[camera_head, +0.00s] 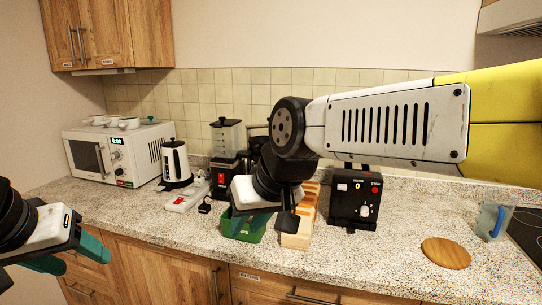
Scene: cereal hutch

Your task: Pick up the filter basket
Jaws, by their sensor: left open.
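I cannot clearly pick out the filter basket; it may be hidden behind my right arm or in the crowded area below it. My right gripper (252,221) points down over a small green bin (241,233), and its fingers overlap the bin in the picture. A flat black piece (287,222) shows just right of these fingers; I cannot tell what it belongs to. Whether the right gripper holds anything is not clear. My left gripper (72,256) is open and empty, low at the left in front of the counter's edge.
A coffee machine (225,150), kettle (176,163), power strip (187,196) and microwave (118,152) stand left. A round board (446,253) and blue-handled jug (493,221) are right. The front left counter is clear.

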